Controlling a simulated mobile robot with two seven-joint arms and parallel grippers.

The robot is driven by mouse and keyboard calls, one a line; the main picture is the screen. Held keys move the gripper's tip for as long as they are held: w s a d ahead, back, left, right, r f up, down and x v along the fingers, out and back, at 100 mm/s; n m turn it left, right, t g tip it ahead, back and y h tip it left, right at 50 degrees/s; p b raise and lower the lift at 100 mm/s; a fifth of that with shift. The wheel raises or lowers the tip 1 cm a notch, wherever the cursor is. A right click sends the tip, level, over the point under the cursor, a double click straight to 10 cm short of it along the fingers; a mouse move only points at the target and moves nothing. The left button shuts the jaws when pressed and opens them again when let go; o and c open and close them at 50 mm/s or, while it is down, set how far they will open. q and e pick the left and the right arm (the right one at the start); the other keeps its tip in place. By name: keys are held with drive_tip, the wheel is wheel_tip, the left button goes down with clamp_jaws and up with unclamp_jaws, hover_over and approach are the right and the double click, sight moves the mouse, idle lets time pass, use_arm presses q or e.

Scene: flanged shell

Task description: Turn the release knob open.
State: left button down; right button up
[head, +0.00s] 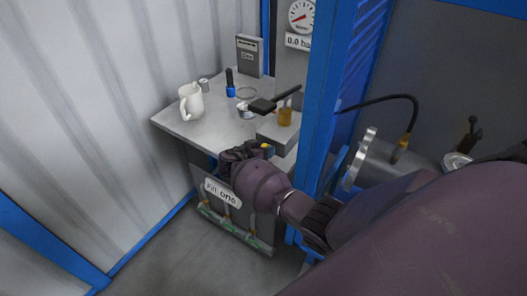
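I cannot tell for sure which part is the release knob. A short amber cylinder (285,116) stands on a grey block (278,133) at the right front of the table. A small yellow piece (265,147) shows beside my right gripper (238,156). My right arm comes in from the lower right, and its dark gripper is at the table's front edge, left of and below the grey block. My own wrist and the angle hide the fingertips, so I cannot see whether they are apart or hold anything. My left gripper is out of view.
The grey table (185,128) bears a white mug (190,102), a blue-and-black tool (230,84) and a grey box (250,55). A gauge (301,15) has a "0.0 ba" label. A blue post (320,110) separates the table from the flanged shell (380,165).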

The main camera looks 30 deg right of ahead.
drive_tip(key=o, duration=0.9)
drive_tip(key=shift+a, duration=0.1)
drive_tip(key=v, duration=1)
drive_tip(key=shift+s+a+r, duration=0.1)
drive_tip(key=shift+a, duration=0.2)
